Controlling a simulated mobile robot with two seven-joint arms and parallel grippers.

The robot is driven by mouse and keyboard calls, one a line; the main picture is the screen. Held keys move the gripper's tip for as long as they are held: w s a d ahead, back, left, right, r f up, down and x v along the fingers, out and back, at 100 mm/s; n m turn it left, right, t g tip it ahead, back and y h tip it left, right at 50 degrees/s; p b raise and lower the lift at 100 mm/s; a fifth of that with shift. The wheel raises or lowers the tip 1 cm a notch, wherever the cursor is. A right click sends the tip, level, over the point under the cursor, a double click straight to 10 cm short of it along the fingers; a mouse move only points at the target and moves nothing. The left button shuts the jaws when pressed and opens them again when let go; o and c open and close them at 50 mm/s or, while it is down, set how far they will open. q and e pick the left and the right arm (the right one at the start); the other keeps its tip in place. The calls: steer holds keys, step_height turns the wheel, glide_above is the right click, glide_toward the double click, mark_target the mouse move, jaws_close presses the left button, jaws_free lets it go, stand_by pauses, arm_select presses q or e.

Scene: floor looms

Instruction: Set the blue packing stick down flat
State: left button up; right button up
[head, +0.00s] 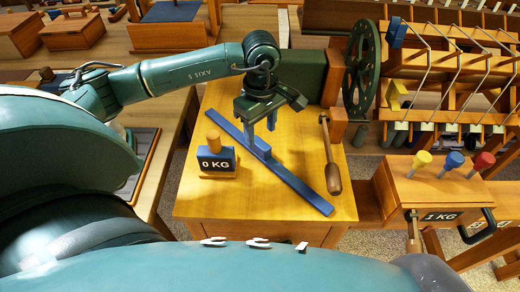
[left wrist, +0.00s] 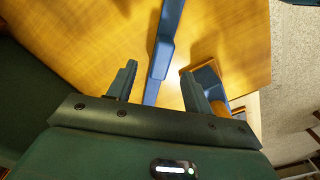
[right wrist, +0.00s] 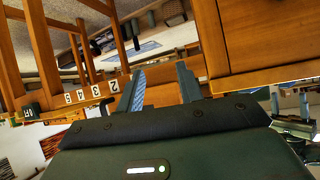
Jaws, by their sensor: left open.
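The blue packing stick (head: 300,188) lies diagonally on the yellow wooden tabletop (head: 205,195) and looks flat. A raised blue block sits at its middle. My left gripper (head: 260,128) is open, pointing down just above the stick's middle. In the left wrist view the stick (left wrist: 165,45) runs between the spread fingers (left wrist: 160,72), with a gap on both sides; whether the fingertips touch it I cannot tell. My right gripper (right wrist: 160,75) is open and empty in the right wrist view, away from the stick, and does not show in the head view.
A wooden-handled crank (head: 331,160) hangs at the right, near a dark green wheel (head: 361,70). A 1 KG box (head: 430,190) with coloured pegs stands farther right. The tabletop's front is clear.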

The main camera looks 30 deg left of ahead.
mark_target(260, 143)
arm_select(q)
steer(key=shift+f, duration=0.6)
step_height(260, 143, down, 4)
steer(key=shift+s+f+p, duration=0.15)
steer(key=shift+f+p, duration=0.1)
steer(key=shift+p, duration=0.4)
steer(key=shift+f, duration=0.25)
arm_select(e)
steer(key=shift+s+d, duration=0.1)
steer(key=shift+d, duration=0.1)
arm_select(q)
steer(key=shift+c, duration=0.3)
jaws_close()
steer(key=shift+r, duration=0.1)
